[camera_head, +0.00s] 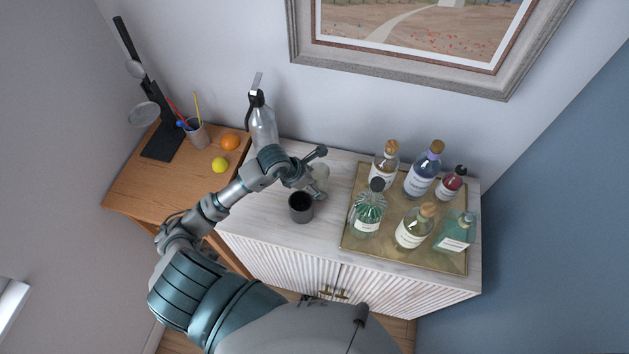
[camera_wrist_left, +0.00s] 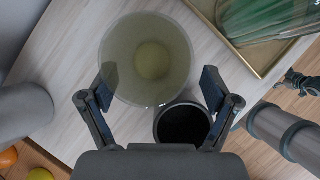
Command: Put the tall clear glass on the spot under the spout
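The tall clear glass (camera_head: 321,173) stands on the pale cabinet top, partly hidden by my left gripper (camera_head: 307,172). In the left wrist view the glass (camera_wrist_left: 150,55) shows as a wide round rim between the two fingers. My left gripper (camera_wrist_left: 156,90) is open, with a gap between the right finger and the glass. A soda siphon (camera_head: 262,122) with a spout stands at the back left of the cabinet, its base hidden behind my arm. The spot under the spout is hidden.
A dark cup (camera_head: 301,207) stands right in front of the glass. A gold tray (camera_head: 391,250) with several bottles is to the right. A wooden desk (camera_head: 150,187) at left holds an orange (camera_head: 229,141), a lemon (camera_head: 220,165) and a pen cup (camera_head: 198,135).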

